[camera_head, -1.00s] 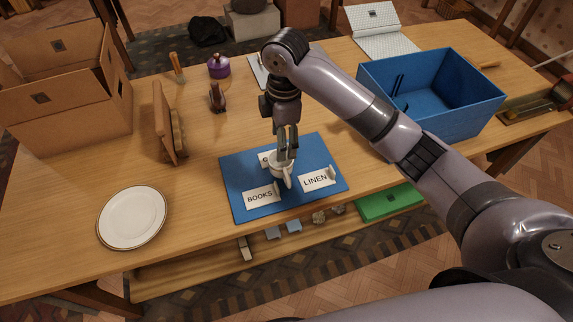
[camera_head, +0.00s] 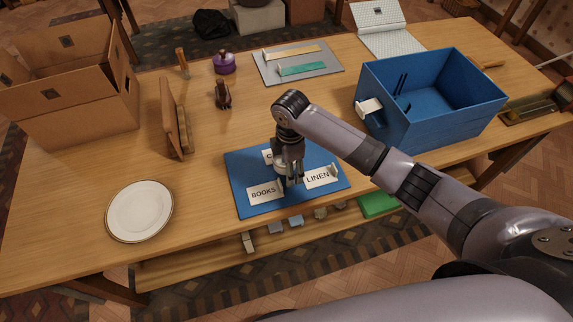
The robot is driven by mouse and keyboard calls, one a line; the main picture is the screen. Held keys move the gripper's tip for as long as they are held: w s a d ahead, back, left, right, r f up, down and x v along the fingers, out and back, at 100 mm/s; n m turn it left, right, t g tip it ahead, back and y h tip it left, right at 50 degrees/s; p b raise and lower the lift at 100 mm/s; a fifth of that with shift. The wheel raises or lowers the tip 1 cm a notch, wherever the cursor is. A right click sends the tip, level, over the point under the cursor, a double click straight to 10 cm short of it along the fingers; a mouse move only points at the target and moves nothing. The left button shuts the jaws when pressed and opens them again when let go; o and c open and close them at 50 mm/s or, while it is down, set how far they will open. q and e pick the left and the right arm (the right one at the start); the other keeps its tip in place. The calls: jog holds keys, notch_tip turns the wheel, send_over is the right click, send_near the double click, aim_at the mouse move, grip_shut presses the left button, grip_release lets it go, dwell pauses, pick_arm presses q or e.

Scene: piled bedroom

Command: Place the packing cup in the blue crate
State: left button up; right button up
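The blue mat (camera_head: 240,201) lies on the table with white label cards on it. A small white cup (camera_head: 280,173) stands on the mat among the cards, mostly hidden by my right gripper. My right gripper (camera_head: 289,180) points down at the cup, its fingers low beside or around it; whether they are closed on it I cannot tell. My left gripper is not in view.
A white plate (camera_head: 140,211) lies at the front left. A cardboard box (camera_head: 84,118), wooden frame (camera_head: 170,125), purple pot (camera_head: 224,64) and dark figurine (camera_head: 222,95) stand at the left and back. A grey board (camera_head: 330,70) lies behind. My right arm passes in front of the crate.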

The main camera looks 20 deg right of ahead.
jog(key=shift+s+d+f+p, duration=0.1)
jog(key=shift+f+p, duration=0.2)
jog(key=shift+f, duration=1.5)
jog(key=shift+c, duration=0.4)
jog(key=shift+s, duration=0.15)
grip_shut()
